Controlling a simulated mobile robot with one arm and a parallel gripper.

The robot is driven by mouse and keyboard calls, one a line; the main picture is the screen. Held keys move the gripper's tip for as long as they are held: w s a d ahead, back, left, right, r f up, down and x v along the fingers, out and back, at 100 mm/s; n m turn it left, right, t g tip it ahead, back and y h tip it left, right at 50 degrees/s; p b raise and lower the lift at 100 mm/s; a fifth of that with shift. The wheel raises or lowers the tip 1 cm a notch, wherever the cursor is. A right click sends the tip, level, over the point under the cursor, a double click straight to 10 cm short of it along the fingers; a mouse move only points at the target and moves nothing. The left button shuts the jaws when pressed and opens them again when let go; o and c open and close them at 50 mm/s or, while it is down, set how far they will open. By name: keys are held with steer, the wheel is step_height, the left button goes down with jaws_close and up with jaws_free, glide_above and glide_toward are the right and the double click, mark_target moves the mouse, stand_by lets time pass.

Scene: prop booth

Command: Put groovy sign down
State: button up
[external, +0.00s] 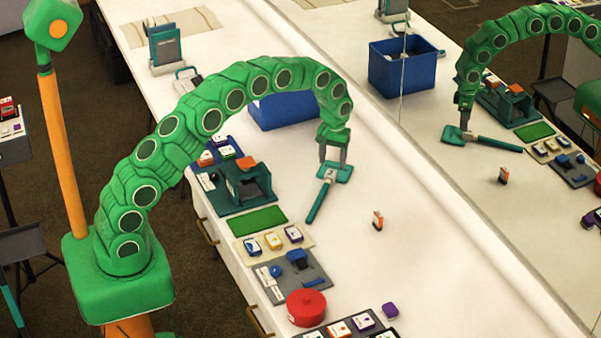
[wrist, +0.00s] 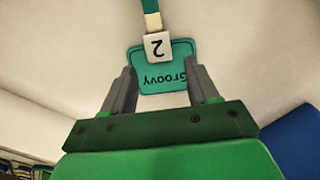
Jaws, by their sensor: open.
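The groovy sign (external: 337,173) is a teal paddle with a rounded head and a long teal handle, and it appears to lie on the white table. In the wrist view the sign (wrist: 165,80) shows upside-down "Groovy" lettering and a white block marked 2 where the handle meets the head. My gripper (external: 332,158) is directly over the sign's head, pointing down. In the wrist view my gripper (wrist: 163,75) is open, its two grey fingers on either side of the head. I cannot tell whether the fingers touch the sign.
A blue bin (external: 285,110) stands behind my gripper. A green mat (external: 257,220), trays of small blocks and a red lidded pot (external: 306,307) line the front edge. A small orange-and-black block (external: 378,221) stands to the right. A mirror backs the table; the middle is mostly clear.

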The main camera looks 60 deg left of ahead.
step_height(320, 180, up, 8)
steer(key=shift+w+a, duration=0.1)
stand_by(0.4)
steer(key=s+d+r+m, duration=0.2)
steer(key=s+d+r, duration=0.3)
steer(key=s, duration=0.3)
steer(key=s+d+r+m, duration=0.1)
steer(key=s+d+r, duration=0.3)
steer(key=s+r, duration=0.3)
steer(key=s+d+r+m, duration=0.2)
steer(key=s+d+r, duration=0.25)
steer(key=s, duration=0.45)
steer(key=s+d+m, duration=0.1)
steer(key=s+m, duration=0.1)
steer(key=s, duration=1.4)
steer(key=s+d+f+m+g, duration=0.1)
steer(key=s+d+m, duration=0.1)
steer(key=s, duration=1.4)
steer(key=shift+d+f, duration=0.15)
steer(key=shift+f, duration=0.15)
